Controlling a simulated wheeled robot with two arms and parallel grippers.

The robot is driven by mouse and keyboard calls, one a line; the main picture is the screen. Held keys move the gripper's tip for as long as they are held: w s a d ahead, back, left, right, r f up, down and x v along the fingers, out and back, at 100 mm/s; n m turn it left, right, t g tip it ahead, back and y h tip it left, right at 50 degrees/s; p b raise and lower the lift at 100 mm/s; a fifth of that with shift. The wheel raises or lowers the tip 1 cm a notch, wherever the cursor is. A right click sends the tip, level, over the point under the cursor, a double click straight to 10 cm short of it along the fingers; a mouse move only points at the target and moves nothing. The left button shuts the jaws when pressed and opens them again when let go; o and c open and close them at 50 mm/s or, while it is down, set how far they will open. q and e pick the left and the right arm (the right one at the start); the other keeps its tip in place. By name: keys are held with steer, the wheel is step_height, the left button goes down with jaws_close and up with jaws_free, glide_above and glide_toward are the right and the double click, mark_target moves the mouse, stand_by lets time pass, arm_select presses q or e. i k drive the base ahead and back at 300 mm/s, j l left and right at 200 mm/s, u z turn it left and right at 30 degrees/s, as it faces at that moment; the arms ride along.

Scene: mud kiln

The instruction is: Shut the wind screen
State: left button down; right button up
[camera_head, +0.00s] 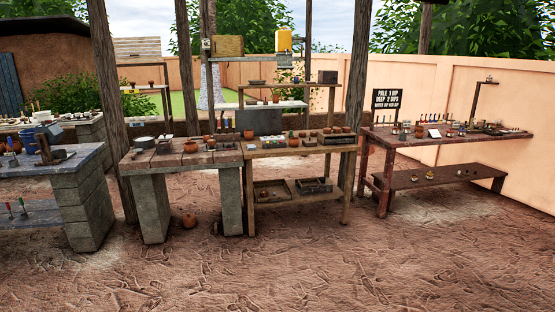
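I cannot make out for certain which thing is the wind screen. A dark grey upright panel (259,122) stands behind the middle wooden workbench (300,146). A blue-grey ribbed panel (10,84) leans by the mud structure at the far left. Whether either one is the wind screen, or is open or shut, does not show. Neither of my grippers is in view.
A stone bench (77,168) stands at left, a stone-legged table (152,207) beside the middle workbench, and a reddish table (383,197) at right. Wooden posts (356,90) rise among them. The foreground mud floor (290,275) is clear.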

mark_target(262, 121)
steer(key=i, duration=4.9)
